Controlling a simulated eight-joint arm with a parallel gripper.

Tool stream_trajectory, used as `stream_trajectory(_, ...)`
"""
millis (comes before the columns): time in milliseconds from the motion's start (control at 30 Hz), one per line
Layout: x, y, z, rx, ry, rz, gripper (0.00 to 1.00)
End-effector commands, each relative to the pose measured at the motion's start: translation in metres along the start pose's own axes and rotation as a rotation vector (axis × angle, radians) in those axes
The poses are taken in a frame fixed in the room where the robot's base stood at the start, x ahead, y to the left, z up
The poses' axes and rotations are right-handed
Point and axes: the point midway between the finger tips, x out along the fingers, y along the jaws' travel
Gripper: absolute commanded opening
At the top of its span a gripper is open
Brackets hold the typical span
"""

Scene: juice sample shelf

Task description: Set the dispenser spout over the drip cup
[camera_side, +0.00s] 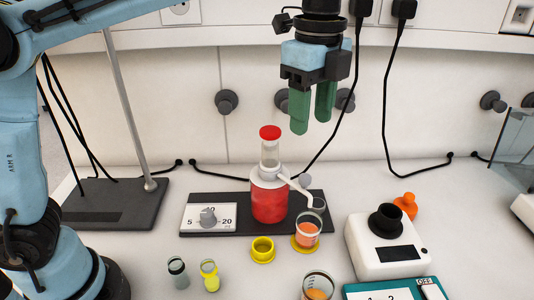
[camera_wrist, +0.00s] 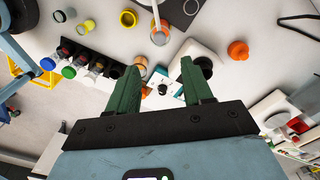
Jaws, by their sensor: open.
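The dispenser (camera_side: 269,199) is a red bottle with a clear neck and red cap, upright on a dark board in the side view. Its white spout (camera_side: 297,186) slants right and down; its end appears above a beaker of orange liquid (camera_side: 307,227) on a yellow ring. The spout also shows over the beaker at the top of the wrist view (camera_wrist: 155,9). A yellow cup (camera_side: 262,249), perhaps the drip cup, stands in front of the bottle, left of the spout; it also shows in the wrist view (camera_wrist: 127,18). My gripper (camera_side: 311,122) is open and empty, above and right of the cap.
A white device with a black top (camera_side: 385,245) stands right of the beaker, an orange flask (camera_side: 406,205) behind it. A dial plate (camera_side: 208,218) lies left of the bottle. Small vials (camera_side: 210,274) and another beaker (camera_side: 317,287) stand in front. A rod stand (camera_side: 115,205) is left.

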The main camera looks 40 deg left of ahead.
Motion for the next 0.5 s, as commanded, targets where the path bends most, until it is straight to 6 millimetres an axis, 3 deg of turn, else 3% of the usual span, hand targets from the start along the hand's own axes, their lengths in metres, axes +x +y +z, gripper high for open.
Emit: stream_trajectory(500, 0.075, 0.000, 0.000, -0.001, 0.000, 0.000, 0.50)
